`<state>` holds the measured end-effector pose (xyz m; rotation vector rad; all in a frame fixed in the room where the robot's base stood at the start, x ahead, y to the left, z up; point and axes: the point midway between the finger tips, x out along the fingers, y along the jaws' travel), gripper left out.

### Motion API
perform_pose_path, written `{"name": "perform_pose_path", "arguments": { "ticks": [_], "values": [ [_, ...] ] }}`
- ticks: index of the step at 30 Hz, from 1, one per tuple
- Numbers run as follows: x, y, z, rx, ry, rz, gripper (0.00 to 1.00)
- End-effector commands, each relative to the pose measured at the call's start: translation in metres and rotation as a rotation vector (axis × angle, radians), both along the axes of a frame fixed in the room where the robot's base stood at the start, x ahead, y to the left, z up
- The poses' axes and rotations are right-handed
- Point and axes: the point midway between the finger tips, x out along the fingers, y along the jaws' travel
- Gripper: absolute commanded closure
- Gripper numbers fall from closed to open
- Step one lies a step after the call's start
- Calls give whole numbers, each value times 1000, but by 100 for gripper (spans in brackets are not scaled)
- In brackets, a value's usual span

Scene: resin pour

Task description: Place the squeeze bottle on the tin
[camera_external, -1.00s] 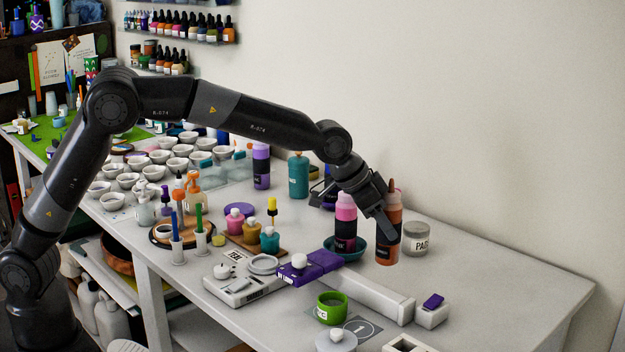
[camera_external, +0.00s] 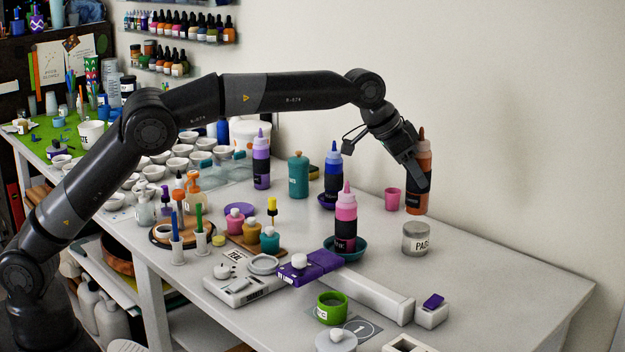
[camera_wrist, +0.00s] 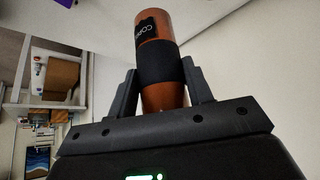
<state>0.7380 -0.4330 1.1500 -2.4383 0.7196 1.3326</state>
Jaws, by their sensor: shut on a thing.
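The copper-orange squeeze bottle (camera_external: 422,166) with an orange nozzle is upright in my gripper (camera_external: 416,183), lifted off the table. In the wrist view the bottle (camera_wrist: 155,27) stands between the two fingers of my gripper (camera_wrist: 160,88), which are shut on its dark band. A dark label with partly readable white letters shows on it. The grey tin (camera_external: 416,240) labelled PADS stands on the table just below the bottle in the external view. A small gap shows between bottle base and tin lid; their exact alignment in depth is hard to tell.
A pink bottle (camera_external: 345,215) stands in a teal dish (camera_external: 357,250) left of the tin. A small pink cup (camera_external: 392,199) and a blue bottle (camera_external: 333,173) are behind. A long white box (camera_external: 370,293) lies in front. The table right of the tin is clear.

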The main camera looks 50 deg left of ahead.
Motion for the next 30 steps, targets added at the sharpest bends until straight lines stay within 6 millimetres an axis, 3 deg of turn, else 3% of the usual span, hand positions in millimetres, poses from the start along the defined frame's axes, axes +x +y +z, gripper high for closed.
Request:
{"name": "perform_pose_path", "arguments": {
  "ticks": [8, 21, 30],
  "values": [
    [22, 10, 5, 0, -1, -11, 82],
    [96, 65, -51, 1, -1, -10, 82],
    [112, 76, -65, 0, -1, -12, 82]
  ]
}}
